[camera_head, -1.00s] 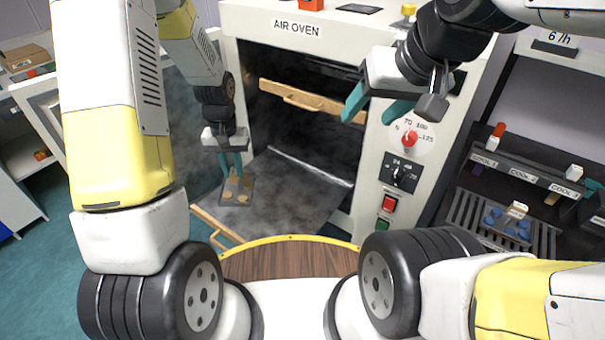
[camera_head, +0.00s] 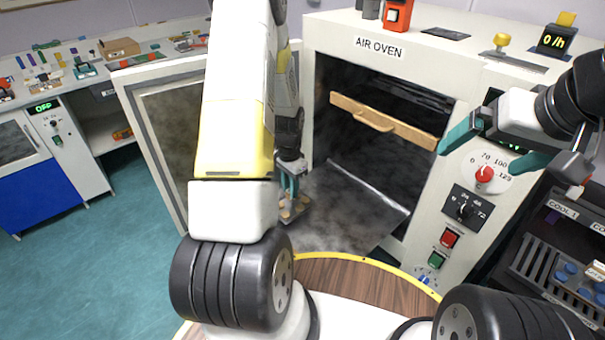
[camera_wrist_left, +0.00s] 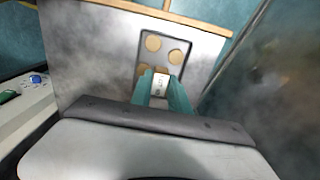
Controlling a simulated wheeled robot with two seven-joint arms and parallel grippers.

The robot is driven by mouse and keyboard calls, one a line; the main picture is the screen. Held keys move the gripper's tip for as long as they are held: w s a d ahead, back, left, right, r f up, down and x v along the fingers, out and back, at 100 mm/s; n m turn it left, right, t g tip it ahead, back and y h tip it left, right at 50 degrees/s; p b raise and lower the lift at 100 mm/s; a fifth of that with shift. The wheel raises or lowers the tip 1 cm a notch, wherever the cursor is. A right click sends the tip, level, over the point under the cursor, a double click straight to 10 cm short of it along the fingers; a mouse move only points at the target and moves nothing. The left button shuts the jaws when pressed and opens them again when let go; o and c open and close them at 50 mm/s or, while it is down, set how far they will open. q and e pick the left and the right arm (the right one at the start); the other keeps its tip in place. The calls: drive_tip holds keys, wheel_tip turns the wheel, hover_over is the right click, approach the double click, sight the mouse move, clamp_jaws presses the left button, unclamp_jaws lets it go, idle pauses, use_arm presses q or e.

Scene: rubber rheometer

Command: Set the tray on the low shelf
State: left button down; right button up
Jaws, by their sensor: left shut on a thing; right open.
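The small dark tray (camera_head: 295,208) carries round tan discs. My left gripper (camera_head: 290,185) is shut on it; the arm partly hides both in the head view. I cannot tell whether tray and shelf touch. My right gripper (camera_head: 485,152) is open and empty before the oven's right panel.
An upper shelf with a wooden front bar (camera_head: 385,122) sits above the low shelf. The oven door (camera_head: 170,150) stands open at the left. A round wooden top (camera_head: 355,285) is close in front of me. A rack with blue pieces (camera_head: 565,270) is at the right.

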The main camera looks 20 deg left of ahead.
use_arm(q)
drive_tip(key=shift+w+a, duration=0.3)
drive_tip(key=shift+a, duration=0.15)
drive_tip(key=shift+w+a+f, duration=0.1)
drive_tip(key=shift+a+f, duration=0.05)
drive_tip(key=shift+f, duration=0.8)
drive_tip(key=shift+w+a+f, duration=0.1)
drive_tip(key=shift+a+f, duration=0.05)
drive_tip(key=shift+f, duration=0.75)
drive_tip(key=c, duration=1.3)
unclamp_jaws()
drive_tip(key=shift+f, duration=0.1)
drive_tip(key=shift+o, duration=0.2)
